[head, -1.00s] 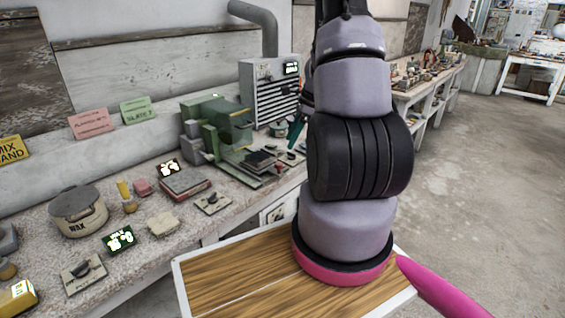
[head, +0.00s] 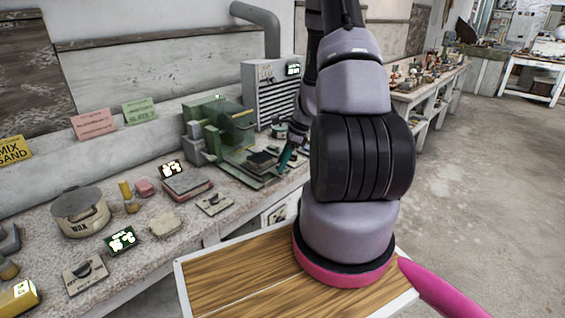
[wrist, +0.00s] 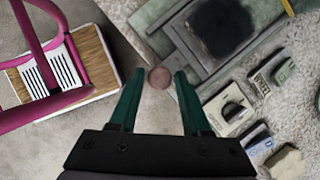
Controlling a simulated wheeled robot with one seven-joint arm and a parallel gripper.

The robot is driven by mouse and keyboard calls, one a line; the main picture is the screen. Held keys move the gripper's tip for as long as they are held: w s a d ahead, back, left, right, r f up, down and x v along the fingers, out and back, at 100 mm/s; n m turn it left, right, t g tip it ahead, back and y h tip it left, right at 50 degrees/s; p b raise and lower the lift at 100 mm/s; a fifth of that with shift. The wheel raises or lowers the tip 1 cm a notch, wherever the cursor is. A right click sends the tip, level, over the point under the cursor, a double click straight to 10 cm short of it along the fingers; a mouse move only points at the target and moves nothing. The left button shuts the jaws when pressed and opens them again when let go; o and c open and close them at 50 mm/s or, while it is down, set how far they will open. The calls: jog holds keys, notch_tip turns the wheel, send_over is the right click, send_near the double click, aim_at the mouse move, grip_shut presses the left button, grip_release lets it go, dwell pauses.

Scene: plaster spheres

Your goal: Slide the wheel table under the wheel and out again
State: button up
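The green grinding machine (head: 228,128) stands on the bench with a translucent green cover; I cannot make out the wheel clearly. Its flat green wheel table (head: 240,174) extends forward and bears a dark block (head: 262,160). In the wrist view the wheel table (wrist: 180,45) is at the top, with the dark block (wrist: 222,28) on it. A round pinkish knob (wrist: 160,77) shows at the table's near edge. My gripper (wrist: 160,75) is open, its teal fingers on either side of the knob with gaps. In the head view my gripper (head: 287,158) is beside the table's front end, partly hidden by my arm.
Switch plates (head: 214,203), a box (head: 186,183), a sponge-like block (head: 163,224) and a wax pot (head: 80,212) lie left along the bench. A louvred grey cabinet (head: 270,92) stands behind the machine. The floor (head: 470,190) to the right is clear.

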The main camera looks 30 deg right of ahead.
grip_shut()
dwell(1.2)
